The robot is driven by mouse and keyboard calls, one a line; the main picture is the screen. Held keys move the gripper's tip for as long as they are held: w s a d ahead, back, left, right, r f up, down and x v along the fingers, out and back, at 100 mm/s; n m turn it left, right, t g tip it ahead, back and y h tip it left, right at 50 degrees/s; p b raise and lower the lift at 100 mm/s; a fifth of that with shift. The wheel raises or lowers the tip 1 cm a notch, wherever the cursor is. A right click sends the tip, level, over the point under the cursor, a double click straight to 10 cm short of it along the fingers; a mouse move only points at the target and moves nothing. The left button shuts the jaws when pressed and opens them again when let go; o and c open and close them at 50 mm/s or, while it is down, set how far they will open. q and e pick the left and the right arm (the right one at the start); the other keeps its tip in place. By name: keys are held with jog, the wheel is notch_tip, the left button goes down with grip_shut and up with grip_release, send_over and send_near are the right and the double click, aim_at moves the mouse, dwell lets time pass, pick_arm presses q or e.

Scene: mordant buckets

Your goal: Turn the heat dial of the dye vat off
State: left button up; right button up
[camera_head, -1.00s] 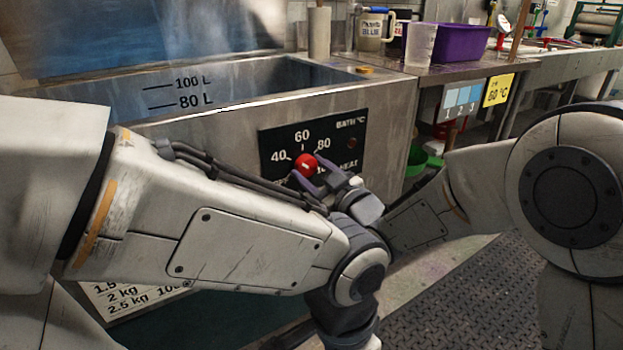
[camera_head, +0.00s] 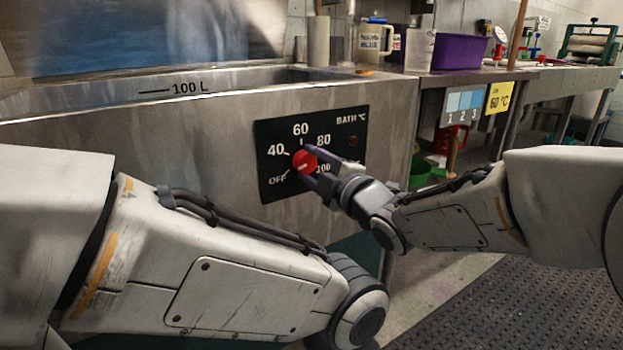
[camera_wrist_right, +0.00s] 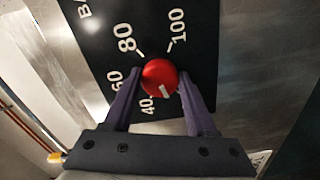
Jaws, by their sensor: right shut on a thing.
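The red heat dial (camera_head: 300,154) is on a black panel (camera_head: 264,140) on the front of the steel dye vat (camera_head: 225,135). The panel is marked OFF, 40, 60, 80 and 100. My right gripper (camera_head: 307,163) is shut on the dial, with one purple finger on each side. The wrist view shows the dial (camera_wrist_right: 158,72) between the fingers (camera_wrist_right: 145,78). The dial's white mark faces lower left in the head view, but its exact setting is hard to read. My left gripper is out of view; only its arm shows.
My left arm crosses below the panel. To the right, a metal bench holds a labelled mug (camera_head: 374,40), a clear cup (camera_head: 419,50) and a purple bin (camera_head: 459,52). A yellow 60 °C card (camera_head: 498,97) hangs in front. Green containers (camera_head: 420,172) stand under the bench.

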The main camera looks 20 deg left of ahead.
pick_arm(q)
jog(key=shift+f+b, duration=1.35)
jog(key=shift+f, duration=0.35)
pick_arm(e)
jog(key=shift+n, duration=1.6)
jog(key=o, duration=1.4)
jog(key=shift+d, duration=0.1)
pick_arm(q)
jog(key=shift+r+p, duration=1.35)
pick_arm(e)
jog(key=shift+v, duration=5.2)
